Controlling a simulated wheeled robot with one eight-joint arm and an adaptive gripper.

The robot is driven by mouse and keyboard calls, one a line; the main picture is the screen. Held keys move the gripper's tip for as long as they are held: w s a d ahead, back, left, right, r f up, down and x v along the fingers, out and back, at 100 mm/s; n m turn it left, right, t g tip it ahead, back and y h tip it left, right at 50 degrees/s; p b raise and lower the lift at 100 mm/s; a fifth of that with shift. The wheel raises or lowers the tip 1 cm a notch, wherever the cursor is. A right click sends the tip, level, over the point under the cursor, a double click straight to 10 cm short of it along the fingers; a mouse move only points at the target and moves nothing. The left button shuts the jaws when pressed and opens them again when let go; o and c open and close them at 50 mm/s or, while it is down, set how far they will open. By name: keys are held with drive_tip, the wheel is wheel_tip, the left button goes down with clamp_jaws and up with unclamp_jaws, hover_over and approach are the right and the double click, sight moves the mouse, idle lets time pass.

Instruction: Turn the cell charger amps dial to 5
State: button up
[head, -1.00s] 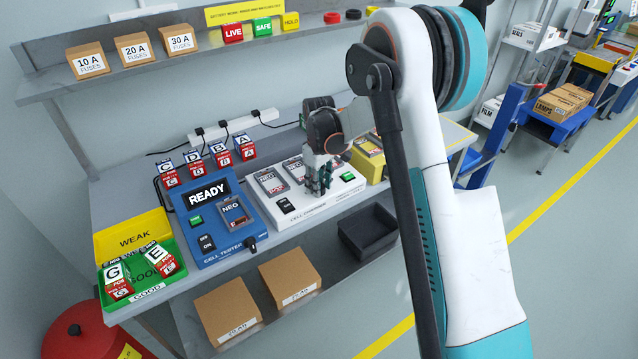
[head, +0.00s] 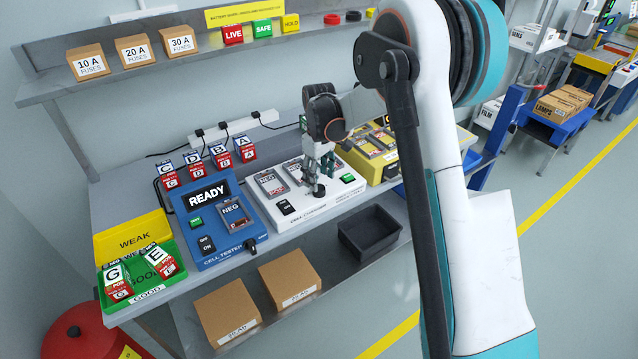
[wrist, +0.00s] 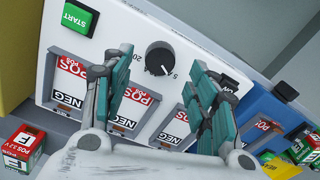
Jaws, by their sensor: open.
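The white cell charger (head: 340,196) stands on the bench between the blue tester and a yellow unit. Its black amps dial (head: 319,190) shows below my gripper, and in the wrist view the dial (wrist: 159,58) has a white pointer mark, with a "5" and a "20" printed near it. My gripper (head: 316,172) is open above the charger. In the wrist view its teal fingers (wrist: 165,95) are spread, with the dial ahead of the gap between them and no visible contact.
The charger has a green START button (wrist: 78,17) and battery bays marked POS and NEG. The blue cell tester (head: 212,222) reads READY at left. Cells G and E lie in the green GOOD tray (head: 150,292). A dark bin (head: 369,232) sits on the lower shelf.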

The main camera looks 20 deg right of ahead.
sight(319, 188)
wheel_tip(319, 188, up, 8)
drive_tip(key=shift+r, duration=0.1)
idle(0.4)
drive_tip(key=s+r+m+t, duration=0.3)
drive_tip(key=s+r, duration=0.9)
drive_tip(key=s, duration=0.3)
drive_tip(key=s+f+m+t, duration=0.1)
drive_tip(key=s+m+t, duration=0.2)
drive_tip(key=s, duration=1.6)
drive_tip(key=shift+f+m+t, duration=0.3)
drive_tip(key=shift+m+t, duration=0.1)
drive_tip(key=shift+t, duration=0.2)
